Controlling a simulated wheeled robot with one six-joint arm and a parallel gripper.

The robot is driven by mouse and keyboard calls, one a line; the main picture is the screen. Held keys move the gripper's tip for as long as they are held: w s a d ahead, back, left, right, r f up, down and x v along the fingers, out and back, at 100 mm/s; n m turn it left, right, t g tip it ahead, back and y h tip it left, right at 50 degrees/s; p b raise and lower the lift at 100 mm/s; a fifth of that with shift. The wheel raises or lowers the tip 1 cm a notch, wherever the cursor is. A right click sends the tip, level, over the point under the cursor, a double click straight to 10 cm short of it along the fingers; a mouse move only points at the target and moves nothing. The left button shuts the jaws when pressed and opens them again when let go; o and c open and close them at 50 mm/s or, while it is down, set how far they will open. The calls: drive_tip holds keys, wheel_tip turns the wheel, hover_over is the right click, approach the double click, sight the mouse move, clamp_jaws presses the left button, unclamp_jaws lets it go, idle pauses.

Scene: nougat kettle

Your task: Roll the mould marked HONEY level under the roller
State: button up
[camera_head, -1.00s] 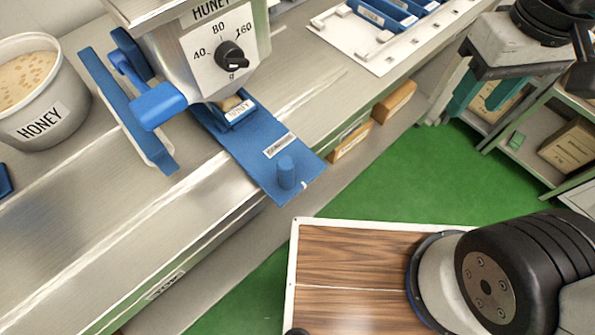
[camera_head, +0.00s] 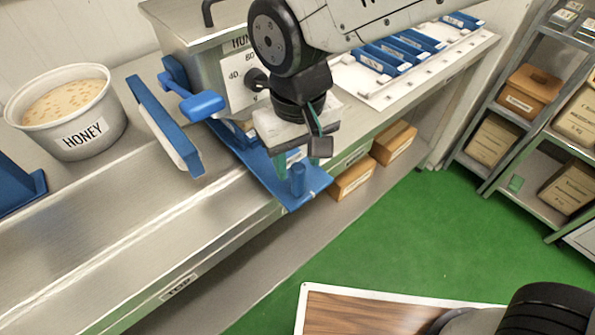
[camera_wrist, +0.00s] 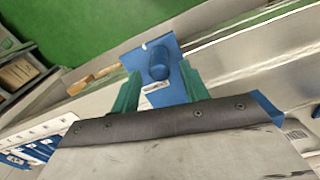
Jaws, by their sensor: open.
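A blue slide plate (camera_head: 256,165) juts from under the steel machine (camera_head: 185,35) over the bench's front edge. An upright blue peg (camera_head: 297,180) stands near its outer end. My gripper (camera_head: 296,158) is just above and behind the peg in the head view, fingers pointing down. In the wrist view its two green fingers (camera_wrist: 160,90) are apart, with the peg (camera_wrist: 158,67) in line with the gap; I cannot tell whether the peg is between them. I cannot make out the roller.
A blue lever (camera_head: 203,105) sticks out beside the machine's dial. A blue bar (camera_head: 165,125) and a HONEY tub (camera_head: 70,115) stand left of it. A white tray (camera_head: 385,85) with blue moulds is at right. Boxes (camera_head: 352,180) sit below the bench.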

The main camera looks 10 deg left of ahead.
sight(297, 178)
wheel_tip(297, 178, down, 5)
drive_tip(key=shift+f, duration=0.2)
drive_tip(key=shift+a, duration=0.1)
clamp_jaws()
